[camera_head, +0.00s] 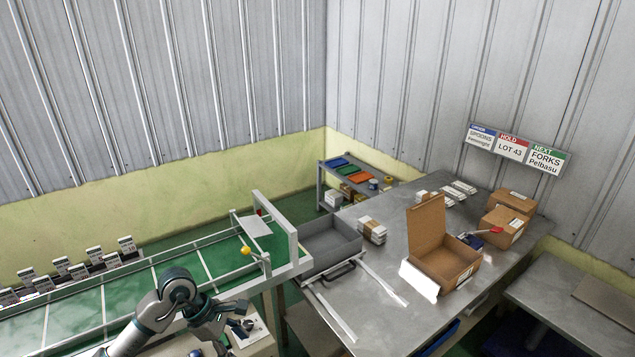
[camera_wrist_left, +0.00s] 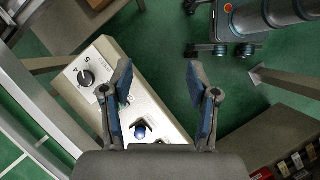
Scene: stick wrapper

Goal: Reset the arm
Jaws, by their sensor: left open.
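My left arm (camera_head: 160,318) comes in from the bottom left, bent at the elbow, beside the green conveyor. My left gripper (camera_head: 240,318) is over a pale control box (camera_head: 258,340). In the left wrist view the left gripper (camera_wrist_left: 168,82) is open, with nothing between its blue-padded fingers. The control box (camera_wrist_left: 165,112) lies below it, with a black rotary knob (camera_wrist_left: 86,78) to the left of the fingers and a blue button (camera_wrist_left: 140,129) low between them. I cannot tell the exact height above the box. My right gripper is in neither view.
The green conveyor (camera_head: 110,290) has a metal frame at its right end. A grey bin (camera_head: 330,247) stands between it and the steel table (camera_head: 385,310). An open carton (camera_head: 447,262) and closed cartons (camera_head: 503,227) stand on the table. A shelf (camera_head: 352,178) stands behind.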

